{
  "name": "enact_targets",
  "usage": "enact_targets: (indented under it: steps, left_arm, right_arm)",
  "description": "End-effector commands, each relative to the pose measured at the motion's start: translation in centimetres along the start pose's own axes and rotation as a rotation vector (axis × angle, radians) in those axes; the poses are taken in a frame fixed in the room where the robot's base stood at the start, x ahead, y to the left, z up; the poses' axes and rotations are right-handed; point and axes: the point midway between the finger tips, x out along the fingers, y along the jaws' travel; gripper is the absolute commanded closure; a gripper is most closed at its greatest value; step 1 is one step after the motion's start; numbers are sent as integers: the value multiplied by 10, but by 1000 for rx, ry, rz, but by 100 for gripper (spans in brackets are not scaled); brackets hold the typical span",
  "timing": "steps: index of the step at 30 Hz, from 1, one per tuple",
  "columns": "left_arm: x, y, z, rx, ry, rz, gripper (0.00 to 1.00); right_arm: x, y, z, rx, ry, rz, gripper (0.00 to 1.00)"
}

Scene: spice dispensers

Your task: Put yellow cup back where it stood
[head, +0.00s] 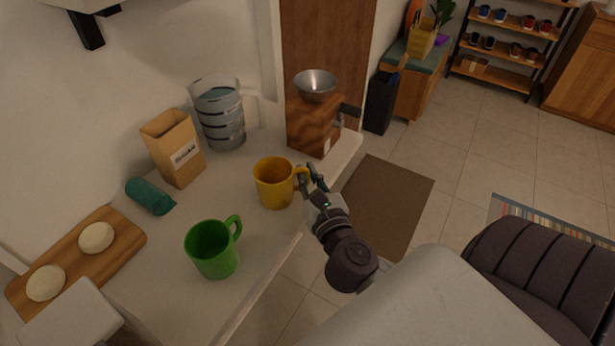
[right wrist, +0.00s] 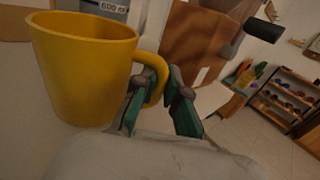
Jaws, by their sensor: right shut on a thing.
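The yellow cup (head: 273,184) is upright at the right side of the white counter (head: 259,234), its handle pointing right. It also shows large in the right wrist view (right wrist: 82,75). My right gripper (head: 311,180) reaches in from the right and is shut on the cup's handle. In the right wrist view its two fingers (right wrist: 160,104) sit on either side of the handle. I cannot tell whether the cup's base touches the counter. My left gripper is not in view.
A green mug (head: 212,250) stands in front of the yellow cup. A board (head: 75,262) with round pieces lies far left.

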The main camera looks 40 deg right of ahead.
Motion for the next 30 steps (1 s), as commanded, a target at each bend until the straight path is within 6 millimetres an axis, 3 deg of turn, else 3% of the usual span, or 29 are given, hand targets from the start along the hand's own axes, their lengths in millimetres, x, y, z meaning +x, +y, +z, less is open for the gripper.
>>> enact_targets:
  steps: [10, 11, 15, 26, 30]
  left_arm:
    - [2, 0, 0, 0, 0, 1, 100]
    - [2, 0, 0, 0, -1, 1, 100]
    - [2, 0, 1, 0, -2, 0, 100]
    - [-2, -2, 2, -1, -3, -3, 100]
    - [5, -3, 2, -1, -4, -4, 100]
  right_arm:
    - [0, 0, -3, 1, -2, 1, 100]
    - [0, 0, -3, 1, -1, 1, 87]
    - [0, 0, -2, 1, -1, 1, 64]
    - [0, 0, 3, 0, -2, 1, 64]
    - [-19, 0, -3, 2, 3, 2, 64]
